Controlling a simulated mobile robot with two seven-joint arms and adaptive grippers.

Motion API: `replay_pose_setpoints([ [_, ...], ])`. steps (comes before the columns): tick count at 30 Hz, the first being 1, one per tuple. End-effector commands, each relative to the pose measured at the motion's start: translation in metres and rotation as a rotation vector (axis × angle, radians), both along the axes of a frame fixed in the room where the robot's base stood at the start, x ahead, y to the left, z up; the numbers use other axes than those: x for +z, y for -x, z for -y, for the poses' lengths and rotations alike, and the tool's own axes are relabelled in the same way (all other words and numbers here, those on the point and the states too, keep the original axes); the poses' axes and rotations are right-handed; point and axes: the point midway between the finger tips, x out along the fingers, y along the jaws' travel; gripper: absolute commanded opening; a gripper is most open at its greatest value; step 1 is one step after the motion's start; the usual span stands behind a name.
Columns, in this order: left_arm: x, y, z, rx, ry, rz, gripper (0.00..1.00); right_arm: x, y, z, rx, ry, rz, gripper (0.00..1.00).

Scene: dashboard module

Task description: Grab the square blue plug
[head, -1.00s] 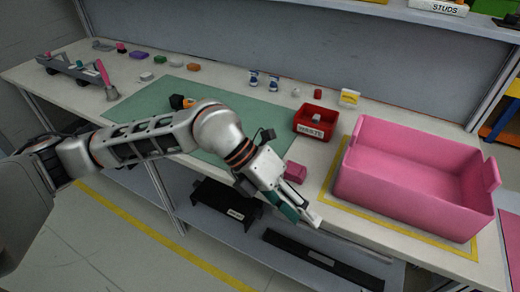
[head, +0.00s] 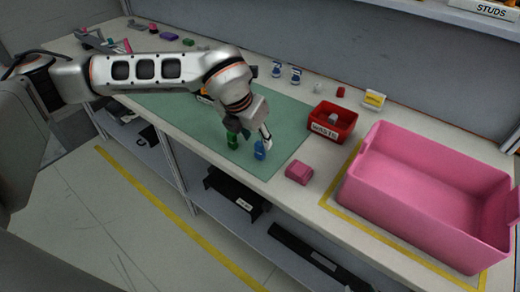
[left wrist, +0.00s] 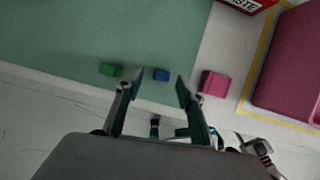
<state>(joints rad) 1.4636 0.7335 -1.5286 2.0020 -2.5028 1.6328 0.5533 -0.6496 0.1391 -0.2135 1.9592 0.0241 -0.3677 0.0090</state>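The blue plug (head: 259,149) is small and blocky and stands on the green mat near its front edge. It also shows in the left wrist view (left wrist: 161,75), where it appears between and beyond the fingertips, with no contact visible. My left gripper (head: 253,134) is open just above and behind the plug in the head view. A green plug (head: 232,141) stands left of the blue one, close to the left finger (left wrist: 127,88). My right gripper is not clearly seen.
A pink block (head: 299,173) lies right of the mat (head: 285,168). A red waste bin (head: 331,120) and a large pink crate (head: 370,190) stand further right. Small blue-and-white parts (head: 295,75) and other pieces line the back. The table's front edge is close to the plugs.

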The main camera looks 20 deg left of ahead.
Motion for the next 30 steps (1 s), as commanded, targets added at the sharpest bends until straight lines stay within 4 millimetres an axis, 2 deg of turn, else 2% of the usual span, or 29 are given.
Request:
replay_pose_setpoints([
  [7,-0.032,-0.011,0.006,0.001,0.001,-0.002,0.38,0.003,0.0,0.0,0.0,0.0,0.001,0.4],
  [16,-0.037,-0.013,0.006,0.002,0.001,0.0,0.38,0.005,-0.002,0.0,0.0,-0.001,0.004,0.4],
  [17,-0.037,-0.013,0.006,0.002,0.001,0.0,0.36,0.005,-0.002,0.0,-0.001,-0.001,0.005,0.4],
  [18,-0.037,-0.013,0.006,0.001,0.0,0.0,0.25,0.006,-0.002,0.0,-0.001,-0.001,0.006,0.4],
  [21,-0.037,-0.013,0.006,0.001,0.001,-0.001,0.04,0.007,-0.003,0.0,-0.001,-0.001,0.008,0.4],
  [30,-0.037,-0.013,0.006,0.001,0.001,0.0,0.03,0.007,-0.003,0.0,-0.002,-0.001,0.008,0.4],
])
